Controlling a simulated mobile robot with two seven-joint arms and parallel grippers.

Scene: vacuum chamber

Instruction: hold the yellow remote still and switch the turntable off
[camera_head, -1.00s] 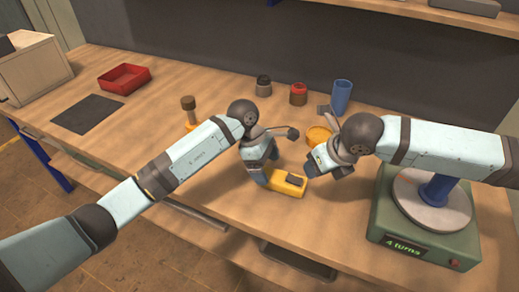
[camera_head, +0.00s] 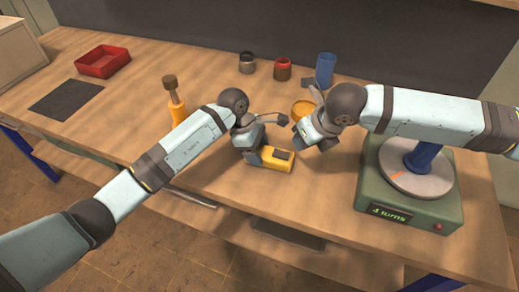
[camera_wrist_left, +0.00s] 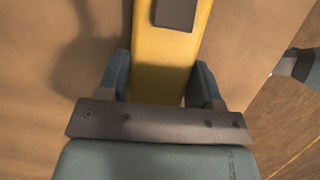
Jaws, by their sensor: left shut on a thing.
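The yellow remote (camera_head: 275,166) lies on the bench with a dark rectangular patch on top. My left gripper (camera_head: 253,155) is shut on its left end. In the left wrist view, the fingers of my left gripper (camera_wrist_left: 161,82) sit on both sides of the yellow remote (camera_wrist_left: 163,62). My right gripper (camera_head: 325,142) hangs near the right end of the remote, apart from it; its finger gap cannot be made out. The green turntable (camera_head: 383,190) stands at the right. It has a grey platter with an orange mark, a lit turns display and a red button (camera_head: 437,227).
A blue post (camera_head: 425,155) stands on the platter, below my right arm. A red tray (camera_head: 103,61) and dark mat (camera_head: 66,99) lie left.

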